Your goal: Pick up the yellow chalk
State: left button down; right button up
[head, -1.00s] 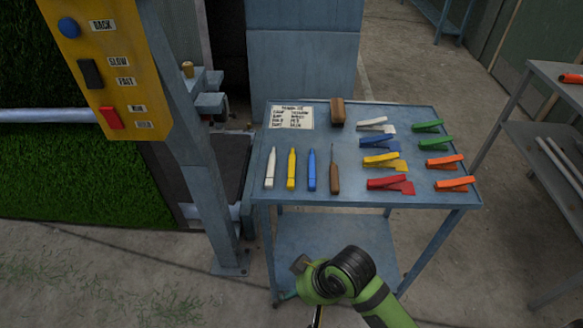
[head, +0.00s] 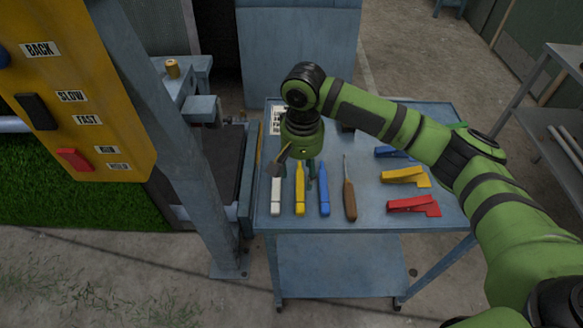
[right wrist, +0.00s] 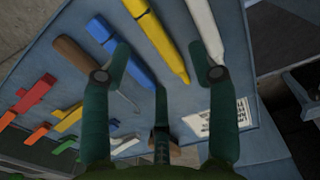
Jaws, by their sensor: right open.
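The yellow chalk (head: 299,190) lies on the blue cart top, between the white chalk (head: 275,196) on its left and the blue chalk (head: 324,190) on its right. My right gripper (head: 298,168) is over the far end of the chalks, pointing down, and hides part of them. In the right wrist view the open right gripper (right wrist: 163,68) has its dark green fingers spread, with the yellow chalk (right wrist: 158,42) showing between the two front fingertips. Nothing is held. I cannot tell how high the fingertips are above the chalk. My left gripper is not in view.
A wooden-handled tool (head: 349,200) lies right of the blue chalk. Red (head: 412,204) and yellow (head: 405,175) clips lie farther right. A label card (right wrist: 215,118) lies at the back. A blue post (head: 190,150) with a yellow switch panel (head: 75,95) stands left of the cart.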

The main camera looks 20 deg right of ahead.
aim_at(303, 194)
jog(key=shift+s+d, duration=0.1)
jog(key=shift+s+f+p, duration=0.25)
jog(key=shift+s, duration=0.2)
jog(key=shift+s+f+p, duration=0.2)
jog(key=shift+s, duration=0.25)
notch_tip(303, 194, down, 2)
jog(key=shift+s+f+p, duration=0.15)
jog(key=shift+f+p, duration=0.05)
jog(key=shift+p, duration=0.35)
jog(key=shift+w+f, duration=0.2)
jog(key=shift+f, duration=1.15)
jog(key=c, duration=1.1)
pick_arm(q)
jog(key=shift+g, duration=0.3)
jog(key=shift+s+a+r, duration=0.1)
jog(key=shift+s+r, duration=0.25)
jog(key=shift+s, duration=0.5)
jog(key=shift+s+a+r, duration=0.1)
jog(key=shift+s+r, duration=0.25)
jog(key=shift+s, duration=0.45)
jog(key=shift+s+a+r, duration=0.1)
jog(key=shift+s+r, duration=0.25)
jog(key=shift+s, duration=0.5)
pick_arm(e)
jog(key=shift+c, duration=0.2)
